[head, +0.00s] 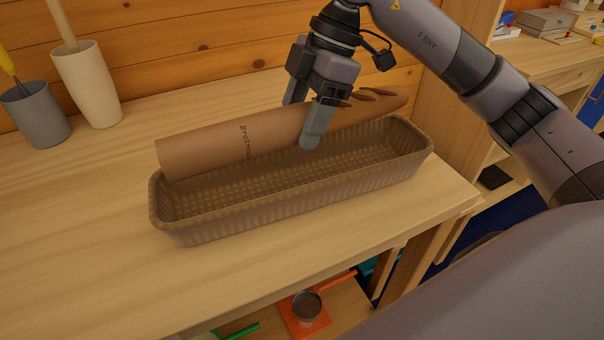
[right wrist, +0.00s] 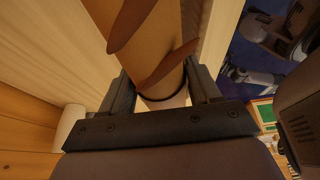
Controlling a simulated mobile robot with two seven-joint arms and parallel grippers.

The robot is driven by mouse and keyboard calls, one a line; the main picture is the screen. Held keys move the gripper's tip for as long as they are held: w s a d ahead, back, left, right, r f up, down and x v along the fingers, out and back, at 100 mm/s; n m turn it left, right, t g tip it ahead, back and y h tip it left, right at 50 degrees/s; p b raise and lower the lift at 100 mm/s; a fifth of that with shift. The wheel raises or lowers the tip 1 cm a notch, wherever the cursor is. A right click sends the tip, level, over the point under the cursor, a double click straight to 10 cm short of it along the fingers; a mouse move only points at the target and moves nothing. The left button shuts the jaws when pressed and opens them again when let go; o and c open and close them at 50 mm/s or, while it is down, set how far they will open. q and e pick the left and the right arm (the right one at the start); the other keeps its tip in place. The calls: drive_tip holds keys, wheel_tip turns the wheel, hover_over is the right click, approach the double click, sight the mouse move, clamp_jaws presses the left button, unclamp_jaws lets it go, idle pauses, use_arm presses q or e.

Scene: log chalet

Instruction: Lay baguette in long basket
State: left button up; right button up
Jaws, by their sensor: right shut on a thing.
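The baguette (head: 372,104) is in a brown paper sleeve (head: 200,151) with dark print, its scored bread end bare at the right. The long basket (head: 300,198) is a brown, open, ribbed tray on the wooden counter, and its inside looks empty. My right gripper (head: 303,122) is shut on the baguette near its middle, fingers pointing down. The baguette runs along the basket's far long side and hides part of that rim. I cannot tell how high it is above the rim. In the right wrist view the baguette (right wrist: 160,45) passes between the fingers. My left gripper is not in view.
A grey cup (head: 37,115) and a cream holder (head: 88,85) with handles stand at the back left by the log wall. The counter (head: 90,250) is clear left of the basket. A pan (head: 307,305) lies on a shelf below. Shelves stand at the right.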

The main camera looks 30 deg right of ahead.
hover_over(302, 186)
wheel_tip(302, 186, down, 6)
drive_tip(key=shift+r, duration=0.15)
drive_tip(key=shift+f, duration=0.45)
drive_tip(key=shift+f+b, duration=0.4)
drive_tip(key=shift+f, duration=1.65)
drive_tip(key=shift+f, duration=0.15)
drive_tip(key=o, duration=0.9)
drive_tip(key=shift+o, duration=0.2)
drive_tip(key=v, duration=1.2)
drive_tip(key=shift+s+p, duration=0.1)
drive_tip(key=shift+p, duration=0.3)
